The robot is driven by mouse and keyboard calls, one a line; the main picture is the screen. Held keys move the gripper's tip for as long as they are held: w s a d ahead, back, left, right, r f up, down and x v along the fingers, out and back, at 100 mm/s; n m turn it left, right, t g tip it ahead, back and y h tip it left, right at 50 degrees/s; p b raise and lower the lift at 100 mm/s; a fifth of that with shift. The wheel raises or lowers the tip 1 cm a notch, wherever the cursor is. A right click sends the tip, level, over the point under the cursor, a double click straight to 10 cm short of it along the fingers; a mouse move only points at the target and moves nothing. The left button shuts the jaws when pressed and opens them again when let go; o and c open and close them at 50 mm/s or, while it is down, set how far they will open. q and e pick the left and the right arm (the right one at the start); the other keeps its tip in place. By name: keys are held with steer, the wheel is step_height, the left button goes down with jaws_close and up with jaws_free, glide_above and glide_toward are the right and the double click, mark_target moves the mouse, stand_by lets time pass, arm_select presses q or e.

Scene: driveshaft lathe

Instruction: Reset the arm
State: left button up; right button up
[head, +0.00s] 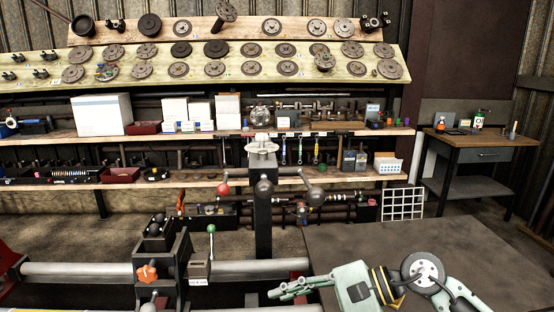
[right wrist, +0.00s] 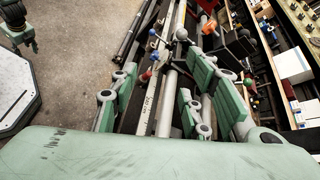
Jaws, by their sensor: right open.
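My right arm (head: 425,272) comes in from the lower right in the head view. Its pale green gripper (head: 287,288) points left, beside the end of the lathe's bar. In the right wrist view the fingers of this gripper (right wrist: 160,85) stand wide apart, with nothing between their pads. The lathe's bars (right wrist: 176,60) show beyond and between the fingers. Whether the fingers touch the lathe cannot be told. My left gripper is not seen in the head view.
The lathe carriage (head: 160,258) has an orange knob (head: 147,273) and ball-ended levers. A grey surface (head: 430,250) lies at the lower right. Shelves (head: 170,184) with boxes and discs line the back. A small desk (head: 480,140) stands at right.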

steer(key=a+r+m+t+y, duration=0.3)
steer(key=a+r+m+y, duration=0.25)
steer(key=r, duration=0.25)
steer(key=w+d+r+m+t+h, duration=0.35)
steer(key=d+m+t, duration=0.45)
steer(key=m+t, duration=0.8)
steer(key=d+f+m+g+h, duration=0.2)
steer(key=d+f+m+h, duration=0.55)
steer(key=m, duration=0.55)
steer(key=d+f+m+g+h, duration=0.2)
steer(key=d+f+m+h, duration=0.6)
steer(key=m, duration=0.5)
steer(key=s+f+m+g, duration=0.65)
steer(key=s+f, duration=0.55)
steer(key=f, duration=0.2)
steer(key=s+f+m+g, duration=0.2)
steer(key=s+f+g, duration=0.1)
steer(key=s, duration=0.4)
steer(key=s+f+m+g, duration=0.2)
steer(key=s+f+g, duration=0.15)
steer(key=s, duration=0.35)
step_height(320, 180, down, 25)
steer(key=s+g, duration=0.1)
steer(key=s, duration=0.1)
steer(key=s+d+f+g, duration=0.1)
steer(key=s+d+f, duration=0.1)
steer(key=s+f, duration=1.5)
steer(key=shift+d+f+y, duration=0.2)
steer(key=shift+f+y, duration=0.1)
steer(key=shift+y, duration=0.05)
